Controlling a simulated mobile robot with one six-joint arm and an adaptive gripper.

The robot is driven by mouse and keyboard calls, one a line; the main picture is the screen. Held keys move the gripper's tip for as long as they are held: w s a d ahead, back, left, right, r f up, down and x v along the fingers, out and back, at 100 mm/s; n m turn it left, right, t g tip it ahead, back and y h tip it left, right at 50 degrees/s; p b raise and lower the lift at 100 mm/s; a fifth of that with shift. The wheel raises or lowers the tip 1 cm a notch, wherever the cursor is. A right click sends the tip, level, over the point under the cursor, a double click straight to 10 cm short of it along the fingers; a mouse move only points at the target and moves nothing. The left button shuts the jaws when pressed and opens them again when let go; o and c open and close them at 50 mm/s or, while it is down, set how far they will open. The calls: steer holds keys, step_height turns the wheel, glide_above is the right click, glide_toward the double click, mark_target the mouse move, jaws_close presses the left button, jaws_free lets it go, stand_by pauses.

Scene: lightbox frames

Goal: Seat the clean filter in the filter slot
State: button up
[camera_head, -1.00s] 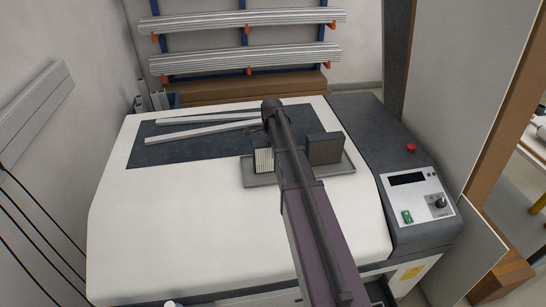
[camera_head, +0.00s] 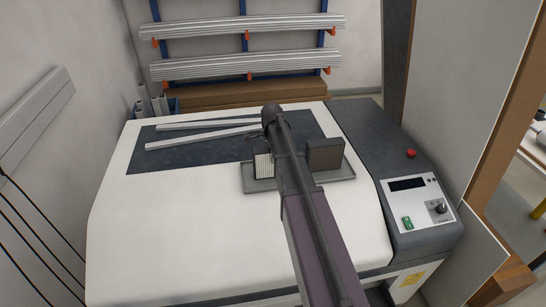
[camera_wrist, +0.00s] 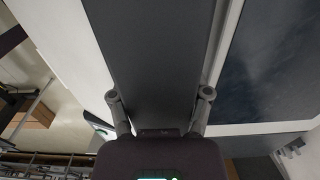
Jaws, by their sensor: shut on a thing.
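A pale ribbed filter (camera_head: 264,166), which looks like the clean one, stands upright at the left end of a shallow grey tray (camera_head: 341,179). My arm hides its right part. A dark grey block (camera_head: 325,155) stands at the tray's right end. My gripper is mostly hidden behind my arm in the head view, close to the pale filter. In the wrist view my gripper (camera_wrist: 161,96) has its fingers on both sides of a dark grey casing (camera_wrist: 155,55), apparently the filter's plain side. No ribs show there. I cannot make out the filter slot.
The tray rests on the white machine lid (camera_head: 170,225), by its dark window (camera_head: 195,157). Two pale bars (camera_head: 205,138) lie on the window. A control panel (camera_head: 420,202) and red button (camera_head: 411,153) are at the right. The lid's front left is clear.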

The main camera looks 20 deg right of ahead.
steer(key=shift+r+p, duration=1.35)
steer(key=shift+r, duration=0.1)
steer(key=s+d, duration=0.2)
steer(key=s, duration=0.3)
steer(key=s+d+r+p, duration=0.1)
steer(key=s+d, duration=0.1)
steer(key=s, duration=0.2)
steer(key=s+d+r+p, duration=0.1)
steer(key=s+d, duration=0.1)
steer(key=s, duration=0.3)
steer(key=shift+s+d, duration=0.3)
steer(key=shift+d, duration=0.1)
steer(key=shift+f, duration=0.1)
